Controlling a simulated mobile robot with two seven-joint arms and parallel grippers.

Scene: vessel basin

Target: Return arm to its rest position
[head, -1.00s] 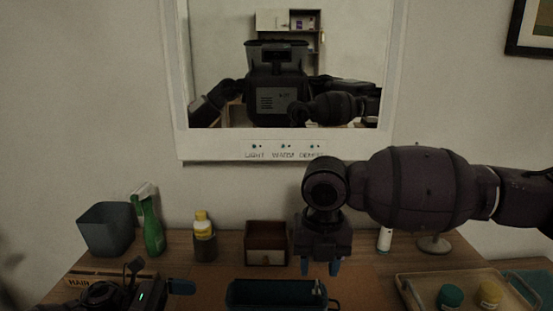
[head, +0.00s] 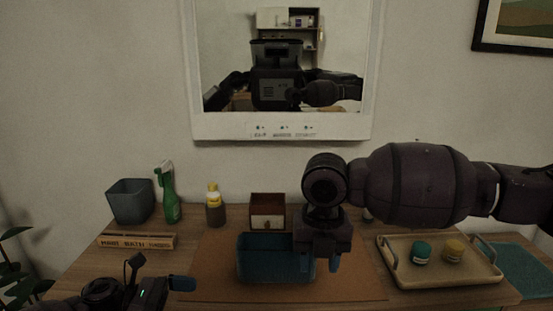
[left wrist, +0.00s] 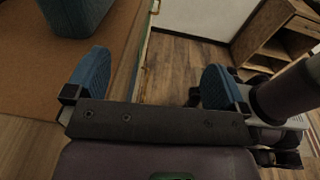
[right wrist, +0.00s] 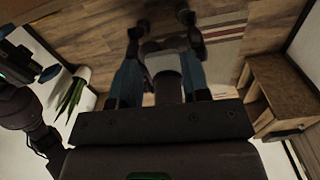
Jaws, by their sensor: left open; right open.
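My right gripper (head: 320,262) hangs fingers-down from the right arm, in front of the right end of the blue basin (head: 255,272). It is open; in the right wrist view (right wrist: 160,78) nothing lies between its blue fingers, with the floor and parts of my body beyond. My left gripper (head: 165,288) is low at the left front of the table. In the left wrist view (left wrist: 155,82) it is open and empty, over the table's edge. Part of the basin (left wrist: 75,14) shows at that view's top left.
A tray (head: 440,283) with a teal jar (head: 421,252) and a yellow jar (head: 453,250) is at right. A grey bin (head: 130,202), green spray bottle (head: 169,197), yellow-capped bottle (head: 214,207) and small drawer box (head: 267,212) stand at the back. A mirror (head: 282,128) hangs above.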

